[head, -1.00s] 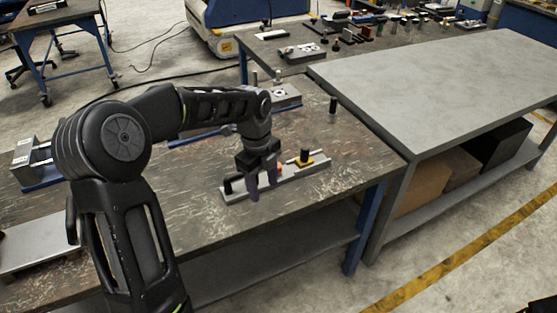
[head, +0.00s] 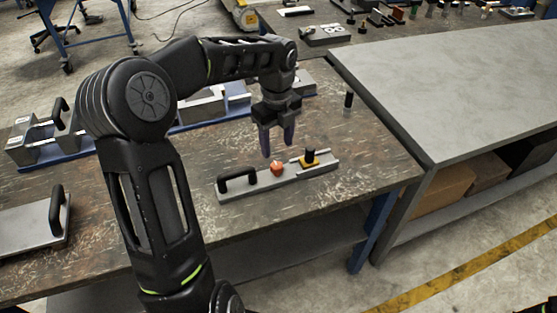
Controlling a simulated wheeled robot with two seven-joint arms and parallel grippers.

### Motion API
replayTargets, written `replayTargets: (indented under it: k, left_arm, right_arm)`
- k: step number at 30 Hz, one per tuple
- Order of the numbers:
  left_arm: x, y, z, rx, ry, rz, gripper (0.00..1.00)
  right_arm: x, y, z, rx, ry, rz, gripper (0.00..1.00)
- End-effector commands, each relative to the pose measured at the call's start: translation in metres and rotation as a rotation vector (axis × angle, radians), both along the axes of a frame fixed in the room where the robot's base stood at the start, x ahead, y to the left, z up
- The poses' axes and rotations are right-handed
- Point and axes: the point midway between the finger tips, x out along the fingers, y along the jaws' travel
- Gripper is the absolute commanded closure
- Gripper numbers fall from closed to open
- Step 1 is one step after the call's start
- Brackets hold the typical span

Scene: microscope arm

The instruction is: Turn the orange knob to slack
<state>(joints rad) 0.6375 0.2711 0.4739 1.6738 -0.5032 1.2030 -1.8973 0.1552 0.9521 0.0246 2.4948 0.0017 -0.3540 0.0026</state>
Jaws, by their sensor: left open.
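The orange knob (head: 277,168) sits on a narrow grey metal base plate (head: 245,190) on the worn workbench. A black handle (head: 238,179) stands on the plate left of the knob. A yellow piece with a black post (head: 310,157) stands on it to the right. My left gripper (head: 277,150) is open and empty, pointing down above and slightly behind the knob, apart from it. The knob is in plain view. My right gripper is not in view.
A black post (head: 348,103) stands on the bench behind the plate. Metal fixtures (head: 205,105) on blue bases line the bench's back. A grey plate with a handle (head: 35,222) lies at left. A bare grey table (head: 440,80) adjoins at right.

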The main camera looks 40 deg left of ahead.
Motion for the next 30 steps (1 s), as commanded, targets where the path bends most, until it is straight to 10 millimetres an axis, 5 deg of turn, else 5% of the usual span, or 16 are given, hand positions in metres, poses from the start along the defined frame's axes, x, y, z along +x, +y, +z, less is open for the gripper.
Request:
replayTargets:
  k: [18, 30]
  left_arm:
    - [0.0, 0.0, -0.073, -0.002, 0.002, 0.0, 0.47]
    - [0.0, 0.0, -0.077, 0.0, -0.001, 0.001, 0.52]
  right_arm:
    - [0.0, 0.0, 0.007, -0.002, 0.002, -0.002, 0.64]
    - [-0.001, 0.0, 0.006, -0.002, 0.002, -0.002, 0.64]
